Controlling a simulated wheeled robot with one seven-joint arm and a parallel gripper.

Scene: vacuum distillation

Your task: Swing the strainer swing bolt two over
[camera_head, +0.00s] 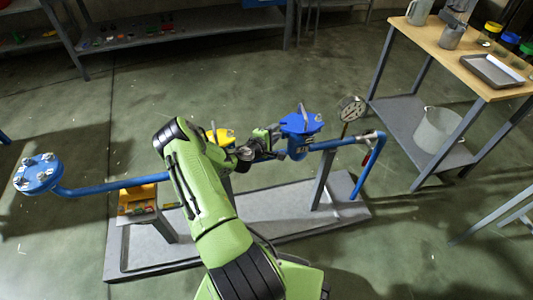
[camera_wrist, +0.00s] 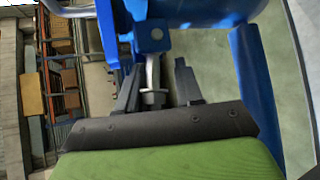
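The blue strainer (camera_head: 298,146) stands on the pipe run, with a wider blue lid (camera_head: 301,123) on top. My gripper (camera_head: 272,134) is at the left side of the strainer, just below the lid's edge. In the wrist view my gripper (camera_wrist: 155,72) has its two dark fingers apart. A metallic swing bolt with a nut (camera_wrist: 153,97) lies between them, close to the left finger, with a gap to the right finger. A blue lug with a hole (camera_wrist: 153,36) is just beyond the fingertips. Whether either finger touches the bolt cannot be told.
Blue pipe (camera_head: 110,187) runs left to a flanged end (camera_head: 38,173). A pressure gauge (camera_head: 350,108) and a pipe bend (camera_head: 376,138) stand right of the strainer. A yellow part (camera_head: 221,135) is behind my arm. A wooden-topped bench (camera_head: 440,45) is at right. Open floor surrounds the skid (camera_head: 270,220).

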